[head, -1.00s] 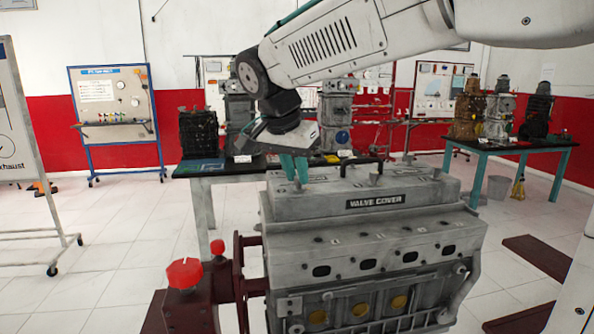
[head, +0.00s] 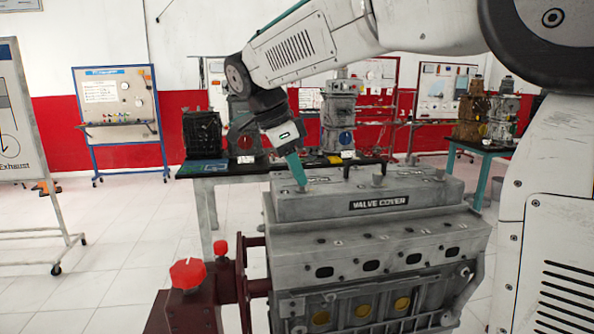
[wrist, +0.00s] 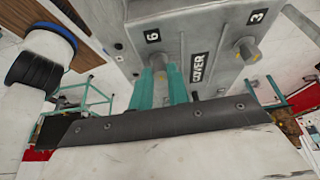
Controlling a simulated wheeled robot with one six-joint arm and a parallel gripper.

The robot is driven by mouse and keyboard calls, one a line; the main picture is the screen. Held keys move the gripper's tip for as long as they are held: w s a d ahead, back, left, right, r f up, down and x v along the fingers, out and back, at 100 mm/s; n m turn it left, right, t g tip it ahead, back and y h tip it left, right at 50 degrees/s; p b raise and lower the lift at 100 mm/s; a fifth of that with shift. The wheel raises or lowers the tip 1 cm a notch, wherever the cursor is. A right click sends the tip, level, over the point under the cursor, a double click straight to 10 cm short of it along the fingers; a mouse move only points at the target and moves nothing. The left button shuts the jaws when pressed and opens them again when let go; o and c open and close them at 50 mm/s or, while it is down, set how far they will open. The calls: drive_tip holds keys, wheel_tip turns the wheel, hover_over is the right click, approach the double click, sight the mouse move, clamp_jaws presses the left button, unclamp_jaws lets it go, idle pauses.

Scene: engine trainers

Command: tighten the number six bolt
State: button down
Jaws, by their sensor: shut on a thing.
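The engine's grey valve cover (head: 330,197) carries a VALVE COVER label and several bolts along its top. My gripper (head: 301,185) points down at the cover's left end in the head view, its teal fingers lined up so they look like one. In the wrist view my gripper (wrist: 161,70) has its two fingers closed around the number six bolt (wrist: 160,62), beside the "6" label (wrist: 152,36). The fingers mostly hide that bolt. The number three bolt (wrist: 246,48) stands apart at the right, by its "3" label (wrist: 257,16).
A black handle (head: 362,163) rises from the cover near other bolts. A red knob (head: 188,273) sits on the engine stand at the left. Behind are a bench (head: 203,200) with engine parts, a blue-framed board (head: 118,98) and a rolling whiteboard (head: 20,140). Floor at the left is clear.

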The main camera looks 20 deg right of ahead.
drive_tip(key=shift+m, duration=0.3)
drive_tip(key=c, duration=1.3)
unclamp_jaws()
drive_tip(key=shift+c, duration=0.2)
drive_tip(key=v, duration=0.7)
drive_tip(key=shift+r, duration=0.4)
drive_tip(key=shift+w+a, duration=0.1)
drive_tip(key=shift+a, duration=0.05)
